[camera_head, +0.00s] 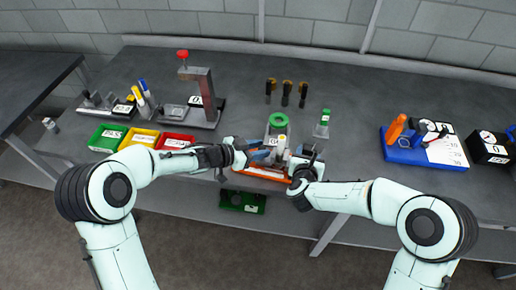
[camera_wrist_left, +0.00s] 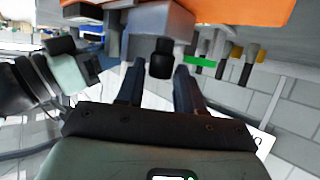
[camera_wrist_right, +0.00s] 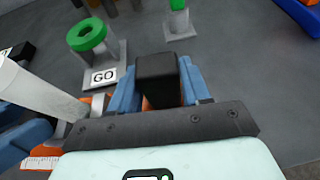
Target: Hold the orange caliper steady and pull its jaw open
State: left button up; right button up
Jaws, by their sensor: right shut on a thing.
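The orange caliper (camera_head: 262,176) lies near the table's front edge, largely covered by my grippers; a strip of its scale (camera_wrist_right: 40,163) shows in the right wrist view. My right gripper (camera_head: 292,168) is at its right part. In the right wrist view its blue fingers (camera_wrist_right: 158,85) are shut on a black block (camera_wrist_right: 158,68) on the caliper. My left gripper (camera_head: 252,153) is at the caliper's left part. In the left wrist view its fingers (camera_wrist_left: 160,75) stand apart with a black knob (camera_wrist_left: 161,57) between them, apparently with narrow gaps. The caliper's orange body (camera_wrist_left: 230,10) shows above.
A green ring gauge on a GO block (camera_head: 278,121) stands just behind the grippers, a green-topped plug (camera_head: 323,125) to its right. Green, yellow and red bins (camera_head: 108,138) sit left, a blue tray (camera_head: 405,155) right. The table between plug and blue tray is clear.

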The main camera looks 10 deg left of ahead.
jog(key=shift+r, duration=0.1)
pick_arm(q)
grip_shut()
jog(key=shift+w+a, duration=0.2)
jog(key=shift+a, duration=1.65)
pick_arm(e)
jog(key=shift+d, duration=0.1)
pick_arm(q)
grip_release()
jog(key=shift+d, duration=0.1)
jog(key=shift+s, duration=0.1)
jog(key=v, duration=1.2)
